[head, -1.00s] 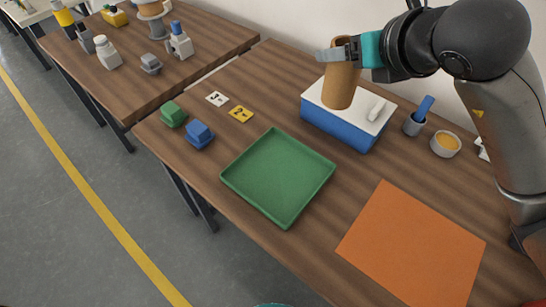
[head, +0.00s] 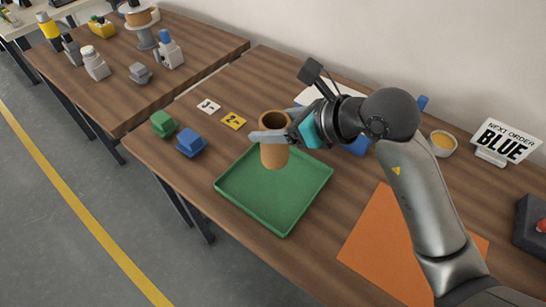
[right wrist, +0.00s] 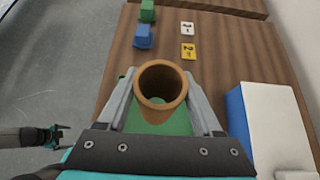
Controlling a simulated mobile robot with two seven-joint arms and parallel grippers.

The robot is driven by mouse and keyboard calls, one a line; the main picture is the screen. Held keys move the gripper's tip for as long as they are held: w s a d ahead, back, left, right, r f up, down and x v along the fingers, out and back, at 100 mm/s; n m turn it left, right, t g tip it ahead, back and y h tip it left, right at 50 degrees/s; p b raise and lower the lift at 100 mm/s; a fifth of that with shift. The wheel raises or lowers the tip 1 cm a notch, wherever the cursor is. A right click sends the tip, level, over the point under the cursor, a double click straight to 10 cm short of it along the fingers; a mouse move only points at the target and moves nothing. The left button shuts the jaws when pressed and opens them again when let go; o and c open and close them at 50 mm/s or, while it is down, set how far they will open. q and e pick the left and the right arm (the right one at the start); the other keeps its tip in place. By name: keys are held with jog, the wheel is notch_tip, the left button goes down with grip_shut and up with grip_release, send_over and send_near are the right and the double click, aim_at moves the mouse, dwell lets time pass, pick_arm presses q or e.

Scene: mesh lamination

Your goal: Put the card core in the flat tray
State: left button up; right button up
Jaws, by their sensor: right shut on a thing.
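The card core is a brown hollow tube (head: 274,155), upright, in the fingers of my right gripper (head: 270,137). In the head view its lower end shows over the back part of the flat green tray (head: 285,226); I cannot tell whether it touches the tray floor. In the right wrist view the core (right wrist: 161,92) is between the two fingers, open end facing the camera, and hides most of the tray. My left gripper (right wrist: 57,136) shows small at the left of the right wrist view, its fingers apart and empty. It is not in the head view.
A green block (head: 163,124) and a blue block (head: 190,143) sit left of the tray, near number cards (head: 233,121). An orange mat (head: 375,240) lies to the right. A blue box with a white lid (right wrist: 275,125) stands behind. A sign (head: 504,141) reads "NEXT ORDER BLUE".

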aim_at(285, 154)
notch_tip(285, 154, down, 8)
jog(key=shift+f+b, duration=0.15)
jog(key=shift+b, duration=0.65)
jog(key=shift+f, duration=0.15)
jog(key=o, duration=1.5)
jog(key=shift+r, duration=0.2)
jog(key=shift+s+d+r, duration=0.15)
jog(key=shift+d+r, duration=0.05)
jog(key=shift+d, duration=0.05)
jog(key=p+v, duration=0.1)
jog(key=v, duration=1)
jog(key=shift+s+d, duration=0.1)
jog(key=shift+d, duration=0.05)
